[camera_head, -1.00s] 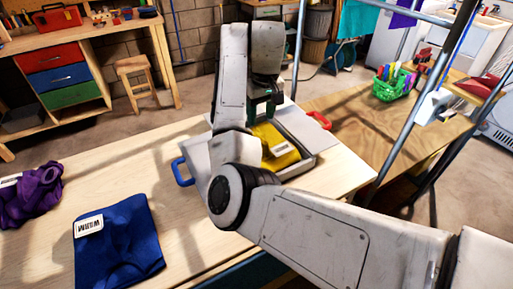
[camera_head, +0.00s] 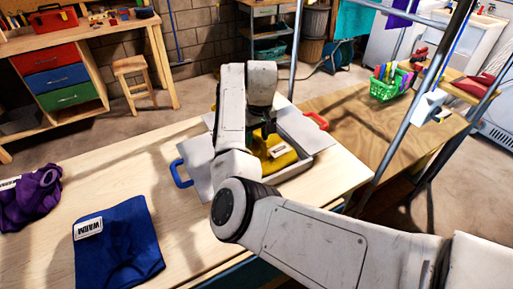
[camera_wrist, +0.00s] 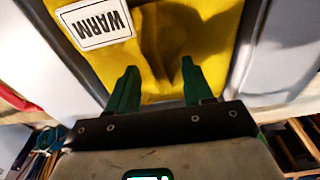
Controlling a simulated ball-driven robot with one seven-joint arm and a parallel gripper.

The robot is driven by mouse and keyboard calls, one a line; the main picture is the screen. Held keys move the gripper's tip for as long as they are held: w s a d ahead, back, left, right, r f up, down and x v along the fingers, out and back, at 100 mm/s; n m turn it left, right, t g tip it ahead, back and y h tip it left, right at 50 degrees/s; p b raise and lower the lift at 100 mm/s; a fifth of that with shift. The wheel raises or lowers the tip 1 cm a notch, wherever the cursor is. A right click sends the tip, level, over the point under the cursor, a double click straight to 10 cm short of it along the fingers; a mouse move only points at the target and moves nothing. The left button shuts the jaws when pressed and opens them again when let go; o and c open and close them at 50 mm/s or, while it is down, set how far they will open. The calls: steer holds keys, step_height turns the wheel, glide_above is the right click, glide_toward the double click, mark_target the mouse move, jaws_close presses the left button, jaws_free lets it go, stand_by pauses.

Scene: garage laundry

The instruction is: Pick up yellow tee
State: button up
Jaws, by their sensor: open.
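The yellow tee (camera_head: 281,153) lies in a grey, shallow tray (camera_head: 297,170) on the table. In the wrist view the tee (camera_wrist: 185,40) fills the middle, with a white "WARM" label (camera_wrist: 95,22) at upper left. My gripper (camera_head: 264,132) is over the tee, pointing down. In the wrist view its two green fingers (camera_wrist: 159,68) are apart, with yellow cloth showing between and beyond them. A soft fold runs through the cloth there. I cannot tell whether the fingertips touch the cloth. My arm hides part of the tray and tee.
The tray has a blue handle (camera_head: 181,174) and a red handle (camera_head: 316,121). A blue folded cloth (camera_head: 119,249) and a purple cloth (camera_head: 31,199) lie at left. A metal post (camera_head: 398,120) stands right of the tray. The table between is clear.

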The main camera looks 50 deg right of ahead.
jaws_close()
steer(key=shift+r, duration=0.1)
stand_by(0.7)
